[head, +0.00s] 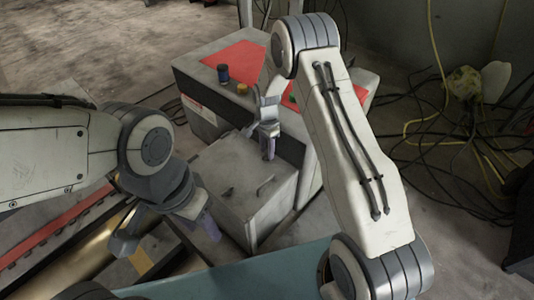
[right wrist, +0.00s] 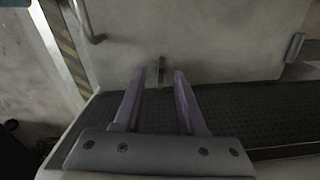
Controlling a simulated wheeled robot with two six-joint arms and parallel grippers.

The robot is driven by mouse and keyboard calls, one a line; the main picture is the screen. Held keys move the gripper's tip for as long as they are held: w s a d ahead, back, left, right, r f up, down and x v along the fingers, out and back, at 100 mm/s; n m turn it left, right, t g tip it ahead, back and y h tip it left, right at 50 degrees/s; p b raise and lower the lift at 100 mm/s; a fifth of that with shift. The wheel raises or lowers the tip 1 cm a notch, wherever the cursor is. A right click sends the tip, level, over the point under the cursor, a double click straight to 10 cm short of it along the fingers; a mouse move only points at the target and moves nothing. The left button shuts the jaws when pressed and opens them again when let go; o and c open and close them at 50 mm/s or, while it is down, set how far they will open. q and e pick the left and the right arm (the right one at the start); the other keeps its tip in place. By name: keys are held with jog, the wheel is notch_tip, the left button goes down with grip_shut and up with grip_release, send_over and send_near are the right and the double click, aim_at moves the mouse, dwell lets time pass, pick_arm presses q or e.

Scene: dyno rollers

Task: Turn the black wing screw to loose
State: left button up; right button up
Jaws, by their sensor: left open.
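My left gripper (head: 166,240) is open and empty at the lower left of the head view, over the floor-level machinery. My right gripper (head: 268,148) points down above the far side of a grey metal box (head: 222,170). In the right wrist view its two purple fingers (right wrist: 157,75) are apart. A small dark upright tab (right wrist: 152,76) shows between the fingertips, with gaps to them. It may be the black wing screw, but I cannot tell for sure. Whether the fingers touch it is not clear.
A dark handle (head: 265,185) stands on the box top. Behind is a grey cabinet with a red panel (head: 235,62), a blue can (head: 223,73) and a small yellow item (head: 242,88). Cables (head: 455,140) lie on the floor at right. A roller (head: 85,265) is at lower left.

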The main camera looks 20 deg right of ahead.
jog(key=shift+f, duration=0.75)
grip_shut()
jog(key=p, duration=0.1)
jog(key=n+p, duration=0.1)
jog(key=shift+s+r+p, duration=0.15)
jog(key=shift+r+p, duration=0.1)
jog(key=shift+p, duration=0.35)
jog(key=shift+f+n, duration=0.25)
jog(key=shift+n, duration=0.05)
